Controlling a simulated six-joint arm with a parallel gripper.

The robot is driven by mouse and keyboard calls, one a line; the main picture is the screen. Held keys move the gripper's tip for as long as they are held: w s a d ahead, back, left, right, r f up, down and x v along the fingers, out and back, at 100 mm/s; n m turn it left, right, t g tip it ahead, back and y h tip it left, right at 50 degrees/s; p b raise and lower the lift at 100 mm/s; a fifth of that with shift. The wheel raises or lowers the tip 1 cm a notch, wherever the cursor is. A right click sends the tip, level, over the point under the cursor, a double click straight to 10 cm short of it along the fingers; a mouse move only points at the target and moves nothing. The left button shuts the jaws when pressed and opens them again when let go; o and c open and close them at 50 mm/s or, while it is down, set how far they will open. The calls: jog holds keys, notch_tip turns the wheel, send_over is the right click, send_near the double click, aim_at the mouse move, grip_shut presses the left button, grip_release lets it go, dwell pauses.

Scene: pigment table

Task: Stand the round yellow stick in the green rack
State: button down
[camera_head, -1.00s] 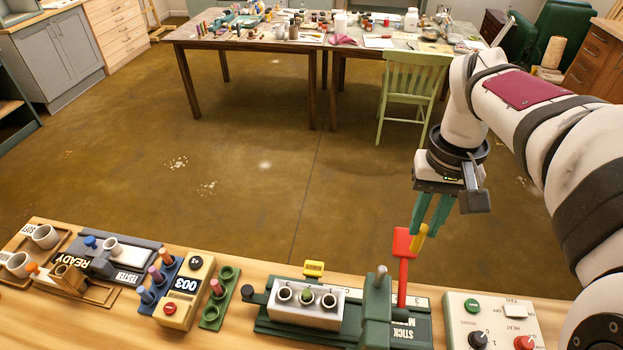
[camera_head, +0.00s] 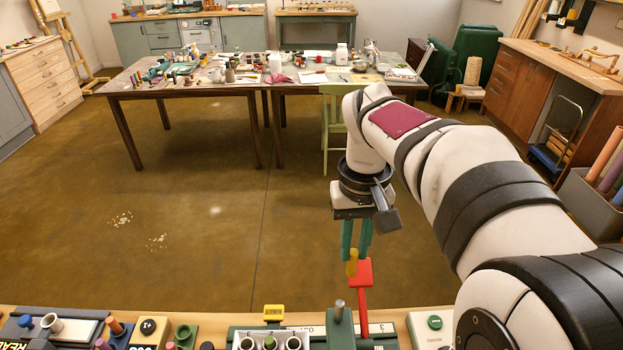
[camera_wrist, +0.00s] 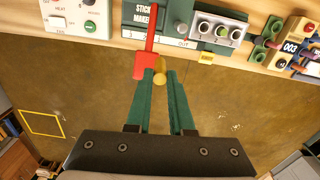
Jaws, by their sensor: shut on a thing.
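My gripper (camera_head: 355,242) has two green fingers and is shut on the round yellow stick (camera_head: 351,262). The stick hangs roughly upright from the fingertips, over the floor beyond the bench's far edge. In the wrist view the yellow stick (camera_wrist: 160,77) shows end-on between the fingertips, beside the red lever head. The green rack (camera_head: 186,335) is on the bench at lower left, partly cut off by the picture edge. In the wrist view the rack (camera_wrist: 259,53) is at upper right, with a reddish stick in it and open holes. My gripper is well apart from it.
The red lever (camera_head: 362,272) of the stick maker rises close by the held stick. A white block with round holes (camera_head: 268,341) and a yellow tab (camera_head: 273,313) lie between stick and rack. The 003 box (camera_head: 150,332) adjoins the rack. A control panel (camera_wrist: 80,17) stands opposite.

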jog(key=w+a+f+n, duration=0.2)
jog(key=a+f+n, duration=0.25)
jog(key=a, duration=0.85)
jog(key=w+a+f+n, duration=0.2)
jog(key=a+f+n, duration=0.3)
jog(key=a, duration=0.8)
jog(key=shift+n, duration=0.85)
jog(key=shift+s+a+f, duration=0.7)
jog(key=shift+a+f, duration=0.8)
jog(key=shift+f, duration=0.2)
jog(key=shift+s+a+f, duration=0.65)
jog(key=shift+a+f, duration=0.85)
jog(key=shift+f, duration=0.25)
jog(key=shift+s+a+f, duration=0.7)
jog(key=shift+a+f, duration=0.8)
jog(key=shift+f, duration=0.2)
jog(key=shift+f, duration=0.35)
jog(key=shift+f, duration=0.65)
jog(key=c, duration=0.7)
grip_release()
